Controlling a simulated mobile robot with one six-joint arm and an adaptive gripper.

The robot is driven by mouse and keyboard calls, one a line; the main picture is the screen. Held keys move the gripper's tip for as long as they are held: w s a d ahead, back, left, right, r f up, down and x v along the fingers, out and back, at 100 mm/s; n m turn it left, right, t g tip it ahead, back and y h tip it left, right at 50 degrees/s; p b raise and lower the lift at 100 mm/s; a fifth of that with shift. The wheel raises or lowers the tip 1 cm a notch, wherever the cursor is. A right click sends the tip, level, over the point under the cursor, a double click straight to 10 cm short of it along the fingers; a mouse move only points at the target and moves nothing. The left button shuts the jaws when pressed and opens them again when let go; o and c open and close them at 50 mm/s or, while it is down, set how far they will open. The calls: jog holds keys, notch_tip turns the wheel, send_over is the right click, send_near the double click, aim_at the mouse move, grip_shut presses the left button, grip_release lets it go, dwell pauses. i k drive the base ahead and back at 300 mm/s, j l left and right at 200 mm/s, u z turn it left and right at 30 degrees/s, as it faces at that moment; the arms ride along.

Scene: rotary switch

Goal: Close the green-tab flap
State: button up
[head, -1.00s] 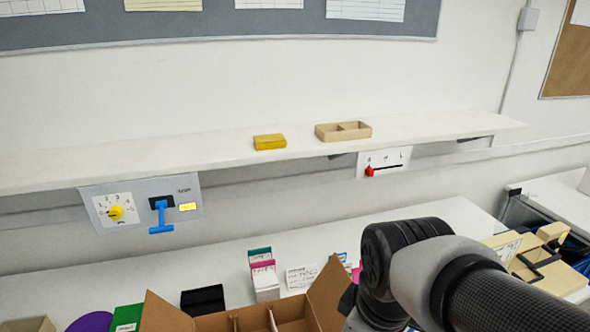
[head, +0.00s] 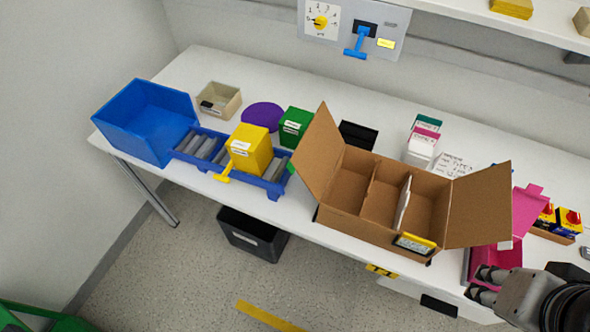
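An open cardboard box (head: 368,232) with dividers stands near the front edge of the table. Its left flap (head: 318,150) is open and slants up and outward. A small green patch (head: 291,169) shows at this flap's outer left edge, mostly hidden, and looks like the green tab. The box's right flap (head: 478,205) is also open and spread outward. My gripper (head: 475,283) is at the lower right, to the right of the box and far from the left flap. Its two fingers are apart with nothing seen between them.
A pink box (head: 481,263) with a raised lid is beside my gripper. Left of the cardboard box are a green box (head: 295,127), a yellow box (head: 248,150) on a blue rack (head: 274,189), and a blue bin (head: 143,120). A shelf (head: 500,30) overhangs at upper right.

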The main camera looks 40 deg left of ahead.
aim_at(315, 157)
jog(key=u, duration=1.65)
jog(key=i+j, duration=0.3)
jog(key=i+z, duration=0.05)
jog(key=i, duration=0.05)
